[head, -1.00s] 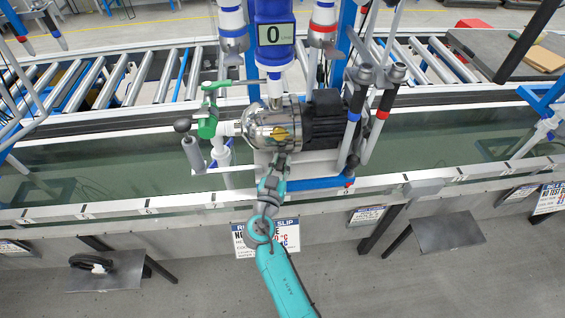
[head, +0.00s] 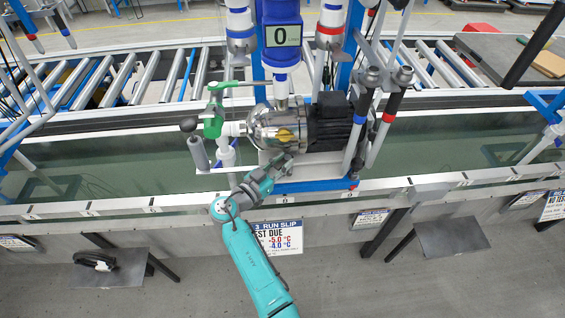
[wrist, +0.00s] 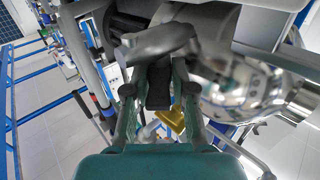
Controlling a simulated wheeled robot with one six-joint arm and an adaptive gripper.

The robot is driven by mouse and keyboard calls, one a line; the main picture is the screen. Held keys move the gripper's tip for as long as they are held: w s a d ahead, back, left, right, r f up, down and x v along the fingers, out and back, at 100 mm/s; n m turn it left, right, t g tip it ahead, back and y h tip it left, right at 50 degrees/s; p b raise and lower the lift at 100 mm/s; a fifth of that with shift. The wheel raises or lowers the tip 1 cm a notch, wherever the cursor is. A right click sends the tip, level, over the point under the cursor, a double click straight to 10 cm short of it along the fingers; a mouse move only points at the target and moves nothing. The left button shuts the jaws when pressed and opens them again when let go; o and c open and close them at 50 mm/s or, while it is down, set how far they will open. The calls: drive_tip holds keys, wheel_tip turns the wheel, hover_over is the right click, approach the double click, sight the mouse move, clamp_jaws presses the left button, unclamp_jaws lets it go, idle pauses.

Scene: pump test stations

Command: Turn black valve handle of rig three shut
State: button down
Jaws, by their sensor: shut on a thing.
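My gripper (head: 283,161) is at the lower front of the pump (head: 283,124), a shiny steel body with a black motor, above the sign reading "3 RUN SLIP". In the wrist view my gripper (wrist: 158,95) has both fingers closed against a dark piece, which I take to be the black valve handle (wrist: 158,88). A grey, rounded bar lies just beyond the fingertips. In the head view the handle is mostly hidden by my gripper. My arm comes up from below and bends right at the wrist.
A yellow handle (head: 286,136) sits close above my gripper. Black-gripped tubes (head: 362,105) rise at right. The trough's front rail (head: 400,190) runs below the pump; the floor in front has room.

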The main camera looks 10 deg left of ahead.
drive_tip(key=c, duration=0.9)
unclamp_jaws()
drive_tip(key=shift+c, duration=0.2)
